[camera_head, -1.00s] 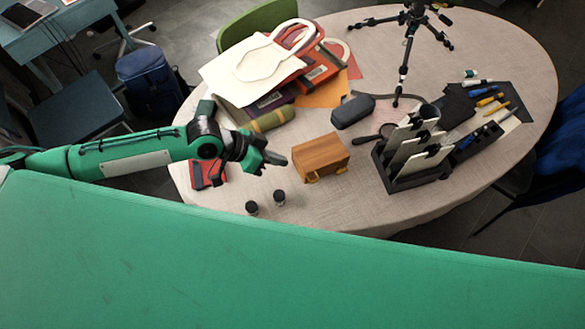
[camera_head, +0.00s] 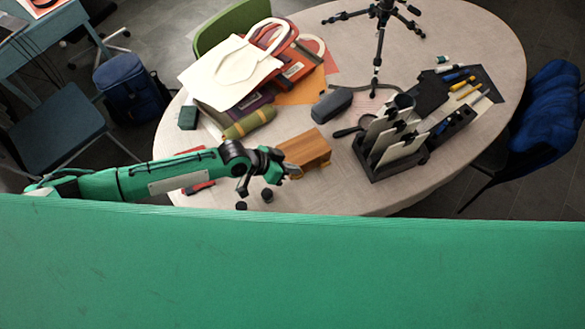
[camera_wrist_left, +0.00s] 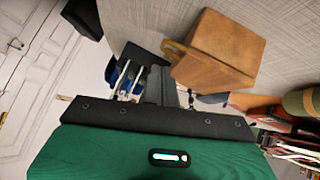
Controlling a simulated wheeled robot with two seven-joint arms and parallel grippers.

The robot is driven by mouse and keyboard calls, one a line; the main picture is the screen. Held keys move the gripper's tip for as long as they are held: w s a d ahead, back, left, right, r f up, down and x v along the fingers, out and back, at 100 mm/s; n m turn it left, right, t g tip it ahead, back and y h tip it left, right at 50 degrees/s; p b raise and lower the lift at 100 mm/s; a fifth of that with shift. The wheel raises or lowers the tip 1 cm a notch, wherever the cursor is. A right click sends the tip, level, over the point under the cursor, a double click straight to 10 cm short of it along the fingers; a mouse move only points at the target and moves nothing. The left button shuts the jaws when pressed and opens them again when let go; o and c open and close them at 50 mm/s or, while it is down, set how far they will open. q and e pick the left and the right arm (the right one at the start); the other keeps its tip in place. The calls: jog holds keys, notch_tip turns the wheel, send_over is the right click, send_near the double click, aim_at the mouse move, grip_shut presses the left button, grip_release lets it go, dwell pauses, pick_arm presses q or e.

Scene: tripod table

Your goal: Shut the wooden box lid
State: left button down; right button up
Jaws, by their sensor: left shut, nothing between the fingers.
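The wooden box (camera_head: 306,149) stands on the round table. Its lid looks down on the body, with no clear gap; a small gap would be too fine to tell. The box also shows large in the left wrist view (camera_wrist_left: 222,48), with a brass-coloured fitting at its left side. My left gripper (camera_head: 296,172) is shut and empty, just at the near left end of the box, covering part of it in the head view. I cannot tell whether it touches the box. My right gripper is not in view.
Two small dark jars (camera_head: 267,195) stand near the table's front edge, by my left gripper. A black rack (camera_head: 385,160) stands to the right of the box, a dark case (camera_head: 332,105) behind it. Bags and books (camera_head: 235,75) lie behind left. A tripod (camera_head: 380,40) stands at the back.

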aim_at(298, 178)
pick_arm(q)
jog(key=shift+s+d+f, duration=0.1)
jog(key=shift+s+f, duration=0.05)
jog(key=shift+f, duration=0.35)
jog(key=shift+s+d+f, duration=0.1)
jog(key=shift+f, duration=0.35)
jog(key=shift+f, duration=0.1)
jog(key=shift+s+f+b, duration=0.25)
jog(key=shift+f+b, duration=0.45)
jog(key=shift+b, duration=0.05)
